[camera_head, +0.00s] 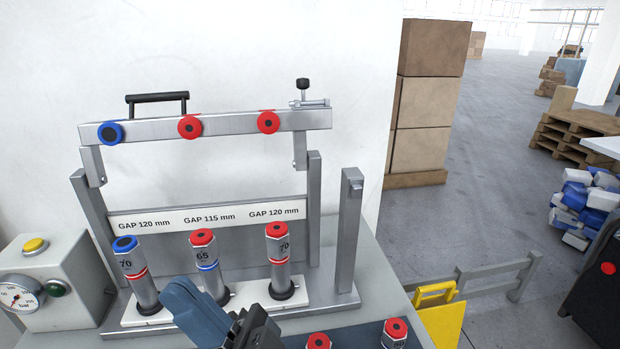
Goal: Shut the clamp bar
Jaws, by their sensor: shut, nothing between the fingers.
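The clamp bar (225,124) is a long metal bar with one blue and two red discs on its face. It is raised above the fixture, with a black handle (157,97) on top and a black-knobbed latch (304,95) at its right end. Hinge brackets at both ends join it to the rear posts. A separate upright post (349,235) stands at the front right. Below the bar, one blue-capped nozzle (140,275) and two red-capped nozzles stand upright on the base. My gripper (222,318) is low in front of them, shut and empty, partly cut off by the frame.
A gauge box (62,275) with yellow and green buttons stands at the left. Two more red caps (395,331) show at the bottom edge, right of my gripper. A yellow part (440,310) and low rail lie right of the bench. Cartons (425,100) stand behind.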

